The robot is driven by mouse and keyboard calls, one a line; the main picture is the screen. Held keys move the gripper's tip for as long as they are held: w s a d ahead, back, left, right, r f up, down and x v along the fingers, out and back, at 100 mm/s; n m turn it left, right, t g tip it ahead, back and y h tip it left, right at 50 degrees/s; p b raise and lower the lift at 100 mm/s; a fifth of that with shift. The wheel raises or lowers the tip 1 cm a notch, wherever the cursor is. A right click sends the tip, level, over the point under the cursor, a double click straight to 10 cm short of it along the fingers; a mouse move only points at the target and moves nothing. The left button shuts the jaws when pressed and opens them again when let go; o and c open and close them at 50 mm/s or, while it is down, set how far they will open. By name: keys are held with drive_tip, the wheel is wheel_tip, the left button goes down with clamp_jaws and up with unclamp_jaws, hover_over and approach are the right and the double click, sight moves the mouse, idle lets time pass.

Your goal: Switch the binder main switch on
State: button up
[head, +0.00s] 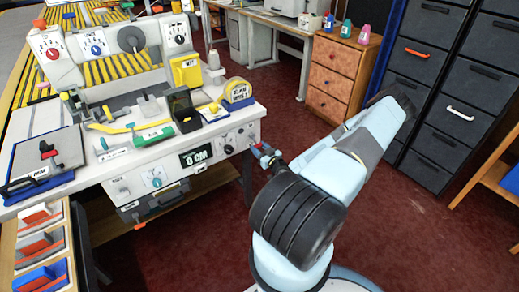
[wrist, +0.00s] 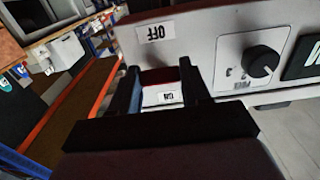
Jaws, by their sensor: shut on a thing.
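The binder main switch (wrist: 161,76) is a small part on the binder's front panel, with dark red and blue showing between my fingers in the wrist view. A label reading OFF (wrist: 157,32) is on the panel beyond the fingertips, and a white ON label (wrist: 168,97) shows between the fingers. My gripper (wrist: 159,69) has one finger on each side of the switch and is shut on it. The fingers hide its sides, and I cannot tell its exact position. In the head view my gripper (head: 263,153) reaches the right end of the binder's front (head: 229,132).
A black knob (wrist: 261,61) and a dark display (wrist: 304,57) are beside the switch. The display also shows in the head view (head: 196,156). A wooden drawer unit (head: 335,75) and dark drawer cabinets (head: 430,90) stand right. Red floor is clear between them.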

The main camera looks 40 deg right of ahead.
sight(255, 141)
drive_tip(key=shift+r, duration=0.1)
drive_tip(key=shift+s+r+g, duration=0.15)
drive_tip(key=shift+r+g, duration=0.3)
drive_tip(key=shift+g, duration=0.35)
drive_tip(key=shift+s+r+g, duration=0.1)
drive_tip(key=shift+r+g, duration=0.35)
drive_tip(key=shift+g, duration=0.35)
drive_tip(key=r+g, duration=0.2)
drive_tip(key=g, duration=0.1)
drive_tip(key=shift+w+a+r+g, duration=0.1)
drive_tip(key=shift+w+r+g, duration=0.15)
drive_tip(key=shift+r+g, duration=0.5)
drive_tip(key=shift+w+d+r+g, duration=0.1)
drive_tip(key=shift+w+r+g, duration=0.15)
drive_tip(key=shift+g, duration=0.95)
drive_tip(key=shift+w+a+r+g, duration=0.1)
drive_tip(key=shift+w+r+g, duration=0.1)
drive_tip(key=shift+r+g, duration=0.55)
drive_tip(key=shift+f+g, duration=0.2)
drive_tip(key=shift+g, duration=0.1)
drive_tip(key=shift+w, duration=0.1)
drive_tip(key=o, duration=1.1)
drive_tip(key=shift+c, duration=0.2)
